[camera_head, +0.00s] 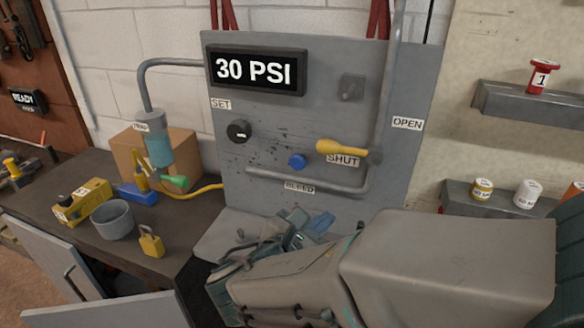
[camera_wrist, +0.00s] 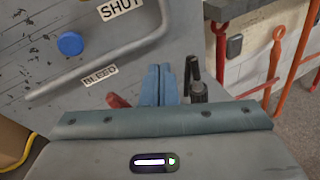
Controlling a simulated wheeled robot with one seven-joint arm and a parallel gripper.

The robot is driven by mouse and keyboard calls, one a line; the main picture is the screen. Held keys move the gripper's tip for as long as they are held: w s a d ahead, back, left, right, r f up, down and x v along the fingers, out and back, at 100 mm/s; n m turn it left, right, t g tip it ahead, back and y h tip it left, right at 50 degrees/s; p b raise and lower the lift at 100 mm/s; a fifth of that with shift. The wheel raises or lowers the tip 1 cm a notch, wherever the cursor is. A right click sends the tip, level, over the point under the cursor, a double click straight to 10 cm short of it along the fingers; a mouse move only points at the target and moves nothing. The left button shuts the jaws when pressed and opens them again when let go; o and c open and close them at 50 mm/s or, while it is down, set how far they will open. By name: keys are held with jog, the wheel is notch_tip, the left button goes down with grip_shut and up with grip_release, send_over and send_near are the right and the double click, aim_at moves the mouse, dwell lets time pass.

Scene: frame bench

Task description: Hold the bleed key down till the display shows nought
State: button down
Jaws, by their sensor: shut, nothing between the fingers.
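The display (camera_head: 253,70) at the top of the grey panel (camera_head: 330,100) reads 30 PSI. The blue bleed key (camera_head: 298,161) is a round button on the panel, above the BLEED label (camera_head: 299,187). It also shows at the upper left of the wrist view (camera_wrist: 70,44). My gripper (camera_head: 322,220) is in front of the panel, below and to the right of the key. In the wrist view its blue-grey fingers (camera_wrist: 158,75) are together and empty. They are apart from the key, to its lower right.
A grey pipe (camera_head: 350,187) runs under the key and up the right side. A yellow lever (camera_head: 342,147) lies by the SHUT label, right of the key. A black knob (camera_head: 239,131) sits left. A bench (camera_head: 110,240) with a cup and padlock stands at left.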

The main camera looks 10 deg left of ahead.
aim_at(296, 164)
jog(key=s+a+r+n+t+y, duration=0.1)
jog(key=a+n+y, duration=0.1)
jog(key=a+n, duration=0.1)
jog(key=s+a+r+n+t+y, duration=0.1)
jog(key=s+a+n+t+y, duration=0.1)
jog(key=a, duration=0.4)
jog(key=shift+s+a+r+n+t+y, duration=0.2)
jog(key=shift+a+r+n+t+y, duration=0.1)
jog(key=shift+n, duration=0.1)
jog(key=w+p, duration=0.1)
jog(key=w, duration=0.3)
jog(key=w+p, duration=0.1)
jog(key=w, duration=0.4)
jog(key=w+d, duration=0.1)
jog(key=w, duration=0.4)
jog(key=shift+p, duration=0.4)
